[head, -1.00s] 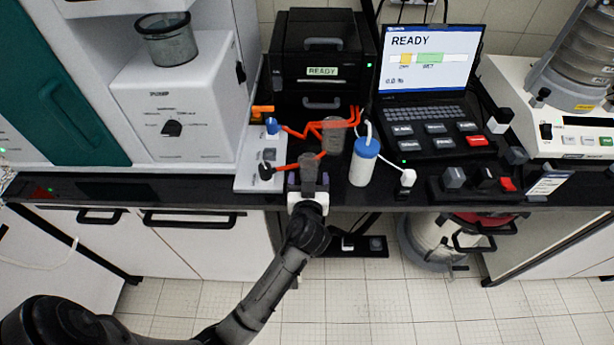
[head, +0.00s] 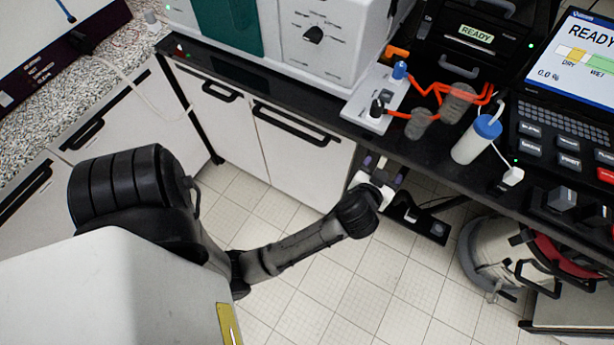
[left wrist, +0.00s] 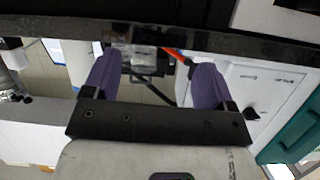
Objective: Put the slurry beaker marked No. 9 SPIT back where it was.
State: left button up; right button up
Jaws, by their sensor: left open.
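Two small grey beakers stand upright on the dark bench, a front one (head: 418,124) and a back one (head: 459,101). Their marks are too small to read, so I cannot tell which is No. 9 SPIT. My left gripper (head: 383,166) is open and empty in front of the bench edge, apart from both beakers. In the left wrist view, the purple fingers (left wrist: 155,75) are spread with nothing between them. My right gripper is not in view.
A white bottle with a blue cap (head: 474,142) stands right of the beakers. Orange tubing (head: 428,92) runs behind them from a white switch plate (head: 364,106). The dark bench edge (head: 300,112) lies beyond my gripper. A vacuum cleaner (head: 488,264) stands below the bench.

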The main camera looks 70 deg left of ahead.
pick_arm(q)
jog(key=s+d+f+m+g+h, duration=0.2)
jog(key=s+f+m+h, duration=0.1)
jog(key=s, duration=0.5)
jog(key=s+d+f+m+g+h, duration=0.2)
jog(key=s+f+g, duration=0.1)
jog(key=s, duration=0.5)
jog(key=s+d+f+m+g+h, duration=0.2)
jog(key=s+d+f+m+h, duration=0.1)
jog(key=s, duration=0.5)
jog(key=shift+f+m+g+h, duration=0.2)
jog(key=shift+m+g+h, duration=0.1)
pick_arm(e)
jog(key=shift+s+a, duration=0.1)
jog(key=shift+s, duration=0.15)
